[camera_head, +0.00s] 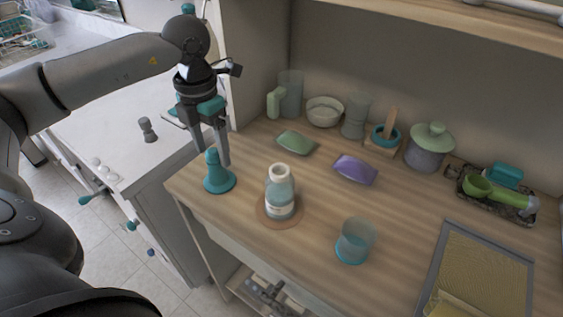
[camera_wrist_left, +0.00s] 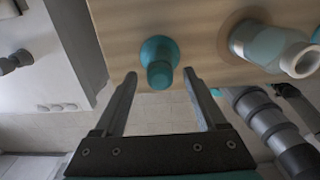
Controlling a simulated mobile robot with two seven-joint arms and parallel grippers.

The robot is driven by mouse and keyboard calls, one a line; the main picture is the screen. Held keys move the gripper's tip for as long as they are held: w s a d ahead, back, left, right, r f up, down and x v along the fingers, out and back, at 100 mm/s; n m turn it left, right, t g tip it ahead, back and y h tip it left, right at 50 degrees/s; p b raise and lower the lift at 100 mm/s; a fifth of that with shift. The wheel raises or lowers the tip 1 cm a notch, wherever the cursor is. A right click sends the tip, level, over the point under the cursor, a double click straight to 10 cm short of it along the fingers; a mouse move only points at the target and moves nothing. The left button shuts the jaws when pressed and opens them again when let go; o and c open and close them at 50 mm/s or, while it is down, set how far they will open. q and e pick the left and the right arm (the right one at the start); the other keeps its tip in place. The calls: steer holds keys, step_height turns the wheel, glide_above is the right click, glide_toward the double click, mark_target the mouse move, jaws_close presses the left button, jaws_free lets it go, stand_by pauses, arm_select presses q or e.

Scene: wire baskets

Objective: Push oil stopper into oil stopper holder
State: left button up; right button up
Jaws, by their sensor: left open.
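The teal stopper (camera_head: 219,181) stands upright near the left front edge of the wooden counter, with a wide base and narrow neck. My left gripper (camera_head: 211,158) is open just above it, fingers pointing down around its top; I cannot tell whether they touch it. In the left wrist view the stopper (camera_wrist_left: 159,52) lies ahead of the gap between the open fingertips (camera_wrist_left: 160,76). A pale bottle with a white open mouth (camera_head: 280,192), likely the stopper holder, stands to its right on a round brown coaster (camera_head: 264,219). The bottle also shows in the left wrist view (camera_wrist_left: 268,46). My right gripper is not in view.
A clear cup with teal base (camera_head: 354,243) stands right of the bottle. Green (camera_head: 296,142) and purple (camera_head: 355,169) packets lie behind. Several jars and cups line the back wall. A framed tray (camera_head: 432,276) is at the right. The counter's front edge is close to the stopper.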

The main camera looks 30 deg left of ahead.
arm_select(q)
steer(key=shift+r+p, duration=0.3)
steer(key=shift+r, duration=0.05)
steer(key=shift+r+p, duration=0.35)
steer(key=shift+r, duration=0.1)
steer(key=shift+r+p, duration=0.35)
steer(key=shift+r, duration=0.4)
steer(key=shift+r+p, duration=0.7)
steer(key=shift+p, duration=0.15)
steer(key=shift+r+p, duration=0.5)
steer(key=shift+r, duration=0.15)
steer(key=shift+r+p, duration=0.95)
steer(key=shift+r, duration=0.2)
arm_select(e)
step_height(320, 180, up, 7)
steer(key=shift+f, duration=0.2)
